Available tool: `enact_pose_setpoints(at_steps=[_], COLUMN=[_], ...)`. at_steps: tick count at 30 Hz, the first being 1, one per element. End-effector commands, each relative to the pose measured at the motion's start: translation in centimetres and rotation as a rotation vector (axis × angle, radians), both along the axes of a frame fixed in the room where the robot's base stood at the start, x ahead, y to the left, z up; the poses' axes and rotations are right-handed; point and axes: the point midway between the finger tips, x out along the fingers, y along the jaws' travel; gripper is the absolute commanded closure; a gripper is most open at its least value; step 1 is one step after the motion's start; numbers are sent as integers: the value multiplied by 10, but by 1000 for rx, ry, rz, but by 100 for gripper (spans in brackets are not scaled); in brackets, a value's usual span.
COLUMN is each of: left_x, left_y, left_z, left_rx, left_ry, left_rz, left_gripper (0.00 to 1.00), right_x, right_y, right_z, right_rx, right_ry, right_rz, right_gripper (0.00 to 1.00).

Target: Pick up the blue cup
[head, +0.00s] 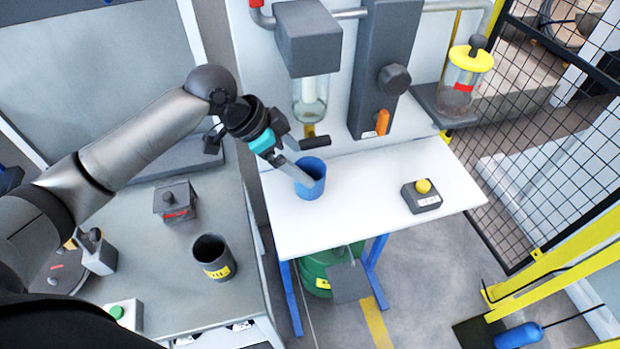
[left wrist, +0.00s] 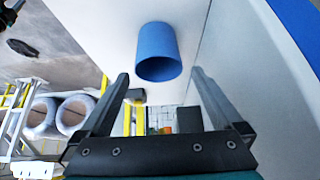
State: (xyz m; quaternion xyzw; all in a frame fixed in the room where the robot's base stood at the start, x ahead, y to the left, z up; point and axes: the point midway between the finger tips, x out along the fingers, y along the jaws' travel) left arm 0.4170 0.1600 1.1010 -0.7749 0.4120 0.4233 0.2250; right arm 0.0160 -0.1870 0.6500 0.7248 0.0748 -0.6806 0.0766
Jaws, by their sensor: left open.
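The blue cup (head: 311,178) stands upright on the left part of the white table (head: 350,208). In the left wrist view the blue cup (left wrist: 157,50) lies ahead of the fingers, in line with the gap between them. My left gripper (head: 303,162) is at the cup's rim in the head view, with one finger overlapping the cup's opening. The left wrist view shows its two fingers (left wrist: 160,90) spread wide with nothing between them. Whether a finger touches the cup, I cannot tell. My right gripper is not in view.
A grey box with a yellow button (head: 423,195) sits right of the cup. A dispenser (head: 310,95) and a grey column with an orange handle (head: 382,122) stand behind. A dark cup with a yellow label (head: 212,258) is on the grey bench. The table's front middle is clear.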

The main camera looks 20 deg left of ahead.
Motion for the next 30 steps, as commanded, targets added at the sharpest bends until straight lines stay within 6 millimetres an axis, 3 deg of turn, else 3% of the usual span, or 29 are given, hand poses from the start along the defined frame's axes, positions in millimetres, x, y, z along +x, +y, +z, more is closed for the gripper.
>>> enact_pose_setpoints(at_steps=[9, 18, 28, 30], left_x=[8, 17, 19, 19], left_y=[-14, -32, -34, -34], left_z=[-26, -62, -67, -67], left_rx=[0, -1, 0, 1], left_ry=[1, -1, -2, -1], left_rz=[-1, 1, 1, 1], left_gripper=[0, 0, 0, 8], right_x=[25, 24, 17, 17], right_y=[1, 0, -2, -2], right_z=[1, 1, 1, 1], right_rx=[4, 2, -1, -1], right_ry=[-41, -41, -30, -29], right_rz=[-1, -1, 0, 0], right_gripper=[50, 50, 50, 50])
